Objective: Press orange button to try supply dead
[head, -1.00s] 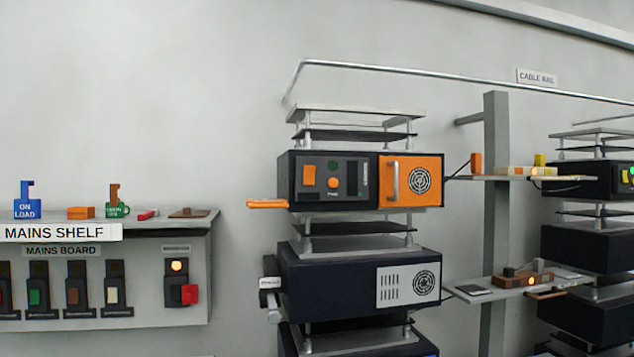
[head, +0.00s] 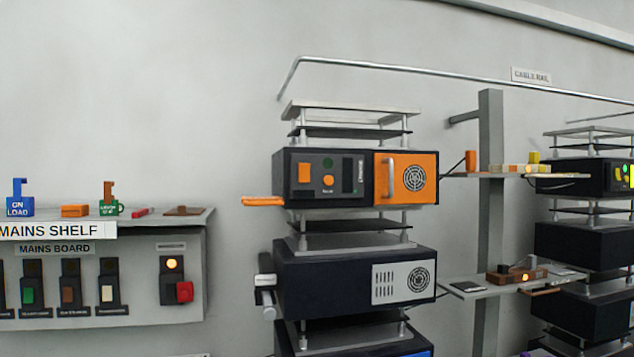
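In the head view, a dark unit (head: 286,181) stands in the middle rack with an orange right-hand panel (head: 418,192). Its left front panel carries a round orange button (head: 328,180), an orange rectangular switch (head: 304,173) and a dark green round lamp or button (head: 327,162) above the orange button. The green one does not look lit. An orange lever (head: 263,201) sticks out from the unit's left side. My gripper is not in view.
The mains shelf (head: 150,216) is at the left, with blue, orange and green pieces on top and a board of switches below. A lit lamp (head: 172,264) sits above a red switch (head: 185,292). Side shelves (head: 500,175) and another rack are at the right.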

